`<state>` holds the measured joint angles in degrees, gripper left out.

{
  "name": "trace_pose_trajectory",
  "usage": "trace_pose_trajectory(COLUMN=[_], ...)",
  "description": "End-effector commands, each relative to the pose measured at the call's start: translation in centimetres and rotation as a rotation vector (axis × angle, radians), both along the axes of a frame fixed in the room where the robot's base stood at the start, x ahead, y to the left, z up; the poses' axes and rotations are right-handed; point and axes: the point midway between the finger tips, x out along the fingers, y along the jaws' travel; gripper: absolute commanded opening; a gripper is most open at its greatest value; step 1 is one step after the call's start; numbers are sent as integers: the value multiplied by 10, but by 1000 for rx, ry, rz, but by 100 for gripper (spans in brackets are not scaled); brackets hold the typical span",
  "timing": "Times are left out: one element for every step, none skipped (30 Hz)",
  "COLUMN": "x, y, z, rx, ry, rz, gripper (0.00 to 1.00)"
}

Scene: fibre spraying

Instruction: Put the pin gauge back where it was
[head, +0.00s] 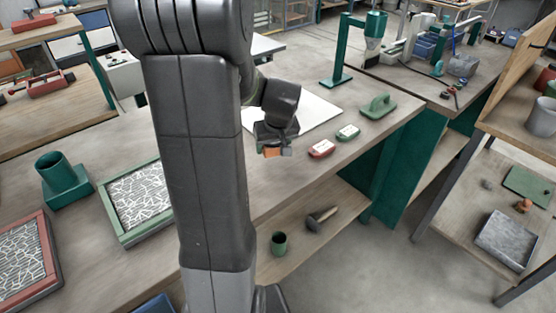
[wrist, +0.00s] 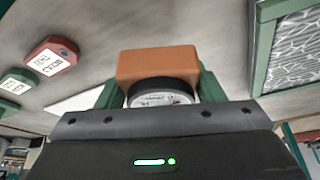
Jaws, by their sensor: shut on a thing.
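The pin gauge, an orange block with a round black-rimmed white dial, is in my gripper. In the wrist view the gauge (wrist: 157,63) sits between the green fingers of my gripper (wrist: 160,90), which is shut on it. In the head view the orange end of the gauge (head: 271,152) shows below my gripper (head: 276,146), over the workbench near its front edge. I cannot tell for sure whether it touches the bench. Where the gauge was before is not shown.
A white sheet (head: 318,112) lies behind. A green-framed tray (head: 120,230) and green holder (head: 66,185) stand left. My arm hides the middle.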

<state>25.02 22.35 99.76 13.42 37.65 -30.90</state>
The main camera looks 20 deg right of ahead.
Motion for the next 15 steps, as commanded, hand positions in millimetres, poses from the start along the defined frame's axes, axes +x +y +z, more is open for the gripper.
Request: trace_pose_trajectory(x=[0, 0, 0, 0, 0, 0, 0, 0, 0, 0, 0, 0, 0, 0, 0], y=[0, 0, 0, 0, 0, 0, 0, 0, 0, 0, 0, 0, 0, 0, 0], z=[-7, -9, -12, -14, -17, -23, -28, -33, -38, -42, -45, -48, -50, -50, -51], rx=[1, 1, 0, 0, 0, 0, 0, 1, 1, 1, 1, 0, -1, -1, -1], ry=[2, 2, 0, 0, 1, 1, 2, 3, 2, 2, 2, 1, 0, -1, -1], rz=[0, 0, 0, 0, 0, 0, -1, -1, -1, -1, -1, 0, 0, 0, 0], gripper=[28, 28, 28, 28, 28, 28, 28, 28, 28, 28, 28, 28, 28, 28, 28])
